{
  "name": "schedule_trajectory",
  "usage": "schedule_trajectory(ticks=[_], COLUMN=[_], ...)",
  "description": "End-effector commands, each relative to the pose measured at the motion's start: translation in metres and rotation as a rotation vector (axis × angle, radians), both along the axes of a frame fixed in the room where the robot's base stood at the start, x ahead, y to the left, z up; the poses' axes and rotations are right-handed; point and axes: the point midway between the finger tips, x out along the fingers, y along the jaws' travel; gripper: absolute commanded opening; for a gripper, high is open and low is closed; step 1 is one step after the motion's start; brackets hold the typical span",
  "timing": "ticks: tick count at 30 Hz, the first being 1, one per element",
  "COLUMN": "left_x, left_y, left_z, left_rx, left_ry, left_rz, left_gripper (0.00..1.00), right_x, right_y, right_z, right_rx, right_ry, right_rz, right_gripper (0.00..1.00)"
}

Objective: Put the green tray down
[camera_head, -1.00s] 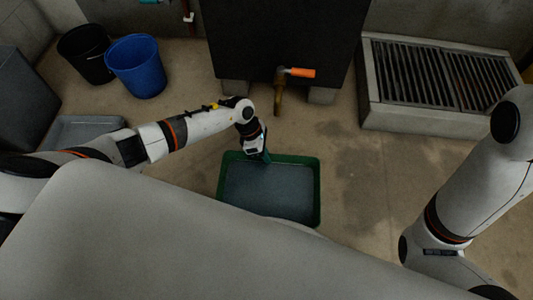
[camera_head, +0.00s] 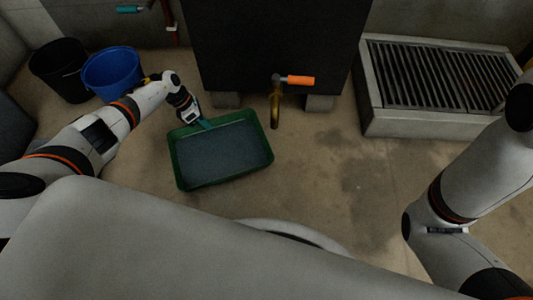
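The green tray (camera_head: 232,179) shows in the head view left of the middle, turned slightly, with a flat grey-blue surface inside it. My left gripper (camera_head: 205,124) is at the tray's far left rim, with its fingers on or right at that rim; they look closed on it. I cannot tell whether the tray touches the floor or hangs just above it. My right arm comes in at the right edge, and its gripper is out of view.
A dark tank (camera_head: 275,45) with an orange-handled tap (camera_head: 278,95) stands beyond the tray. A slatted drain block (camera_head: 400,122) is at the right. A blue bucket (camera_head: 112,72) and a black bucket (camera_head: 60,70) stand at back left. The floor (camera_head: 325,150) right of the tray is clear.

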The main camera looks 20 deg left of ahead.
Motion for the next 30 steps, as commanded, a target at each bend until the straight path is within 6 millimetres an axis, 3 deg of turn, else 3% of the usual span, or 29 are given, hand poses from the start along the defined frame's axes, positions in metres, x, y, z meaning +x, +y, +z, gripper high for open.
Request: schedule_trajectory(ticks=[18, 24, 30], left_x=[0.023, 0.026, 0.026], left_y=[-0.149, -0.169, -0.171], left_z=[-0.002, 0.0, -0.013], left_rx=[-0.006, -0.004, -0.004], left_ry=[-0.004, -0.002, -0.001], left_rz=[-0.005, -0.001, 0.0], left_gripper=[0.0, 0.0, 0.0], right_x=[0.0, 0.0, -0.001], right_y=[0.0, 0.0, 0.0], right_z=[-0.04, -0.046, -0.06], right_rx=[0.0, 0.0, 0.0], right_ry=[0.0, -0.001, -0.002], right_rz=[0.0, 0.0, 0.0], right_gripper=[0.45, 0.45, 0.45])
